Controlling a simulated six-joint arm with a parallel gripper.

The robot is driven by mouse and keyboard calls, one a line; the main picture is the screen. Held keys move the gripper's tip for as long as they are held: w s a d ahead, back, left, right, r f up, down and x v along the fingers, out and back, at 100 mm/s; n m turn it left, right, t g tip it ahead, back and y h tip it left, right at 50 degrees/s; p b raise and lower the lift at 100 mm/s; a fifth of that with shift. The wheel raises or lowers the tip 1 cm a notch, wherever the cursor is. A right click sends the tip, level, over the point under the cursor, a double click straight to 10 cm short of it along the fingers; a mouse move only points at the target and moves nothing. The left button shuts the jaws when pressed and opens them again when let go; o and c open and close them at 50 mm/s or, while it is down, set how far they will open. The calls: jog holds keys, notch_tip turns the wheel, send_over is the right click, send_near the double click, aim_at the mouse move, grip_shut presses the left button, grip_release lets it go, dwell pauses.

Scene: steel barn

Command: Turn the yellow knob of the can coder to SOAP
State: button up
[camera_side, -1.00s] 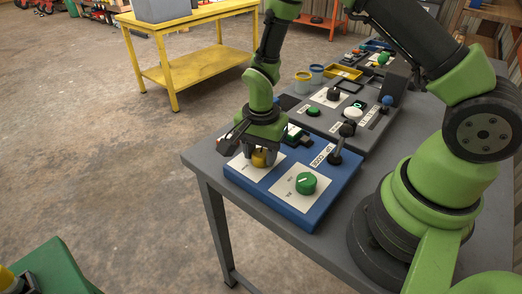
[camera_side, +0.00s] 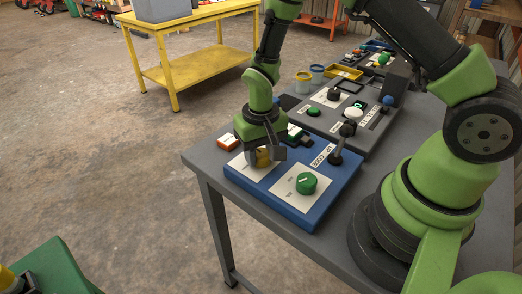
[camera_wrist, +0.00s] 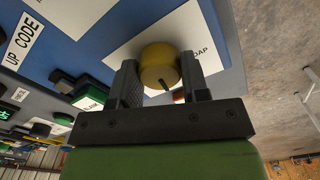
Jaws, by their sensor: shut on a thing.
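The yellow knob (camera_side: 264,158) sits on a white plate on the blue can coder panel (camera_side: 325,200). In the wrist view the knob (camera_wrist: 158,66) stands between the two dark fingers of my gripper (camera_wrist: 160,82). My gripper (camera_side: 262,154) points down over the knob and is shut on it. A dark pointer line shows on the knob's lower edge in the wrist view, towards my gripper's palm. A label ending in "OAP" (camera_wrist: 200,51) is printed right of the knob; its first letter is hard to make out. Other labels around the knob are hidden by the fingers.
A green knob (camera_side: 306,182) on its own white plate and a black lever (camera_side: 336,157) are close on the same panel. A grey control box (camera_side: 325,120) lies further back.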

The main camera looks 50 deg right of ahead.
aim_at(261, 153)
jog(key=n, duration=1)
jog(key=shift+n, duration=0.4)
jog(key=shift+s+n, duration=0.1)
jog(key=shift+n, duration=1.8)
jog(key=o, duration=0.9)
jog(key=shift+r, duration=0.15)
notch_tip(261, 153, up, 10)
jog(key=shift+f, duration=0.15)
